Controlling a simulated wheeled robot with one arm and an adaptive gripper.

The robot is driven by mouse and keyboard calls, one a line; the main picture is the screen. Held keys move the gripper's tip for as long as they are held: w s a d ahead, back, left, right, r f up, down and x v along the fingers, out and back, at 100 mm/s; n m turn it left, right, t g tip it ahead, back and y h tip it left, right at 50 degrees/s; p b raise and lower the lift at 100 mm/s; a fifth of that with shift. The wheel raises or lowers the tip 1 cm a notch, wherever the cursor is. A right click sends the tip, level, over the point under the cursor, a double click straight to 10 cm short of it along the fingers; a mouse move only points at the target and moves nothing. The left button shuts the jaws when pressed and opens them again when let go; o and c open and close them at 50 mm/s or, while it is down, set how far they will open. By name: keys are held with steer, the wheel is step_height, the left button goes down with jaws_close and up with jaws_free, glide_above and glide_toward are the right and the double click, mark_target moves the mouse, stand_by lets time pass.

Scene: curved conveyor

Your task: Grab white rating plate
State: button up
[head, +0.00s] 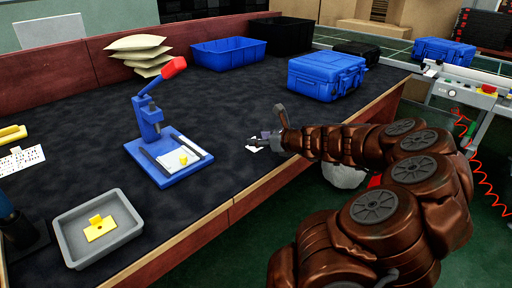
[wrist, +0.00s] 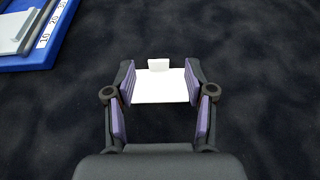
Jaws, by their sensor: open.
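The white rating plate (wrist: 160,92) lies on the dark table mat, with a small upright white tab at its far edge. In the wrist view it sits between the two fingertips of my gripper (wrist: 160,84), which is open around it. I cannot tell whether the fingers touch its sides. In the head view my gripper (head: 262,139) is low over the mat near the table's front edge, and only a small part of the white plate (head: 256,148) shows beside it.
A blue press (head: 160,170) stands left of my gripper; its blue base corner (wrist: 40,58) shows in the wrist view. A grey tray (head: 67,243) holds a yellow plate (head: 100,229). A blue case (head: 326,76) and blue bin (head: 228,53) stand farther back. The mat between is clear.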

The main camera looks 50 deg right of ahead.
steer(key=shift+x, duration=1.35)
jaws_close()
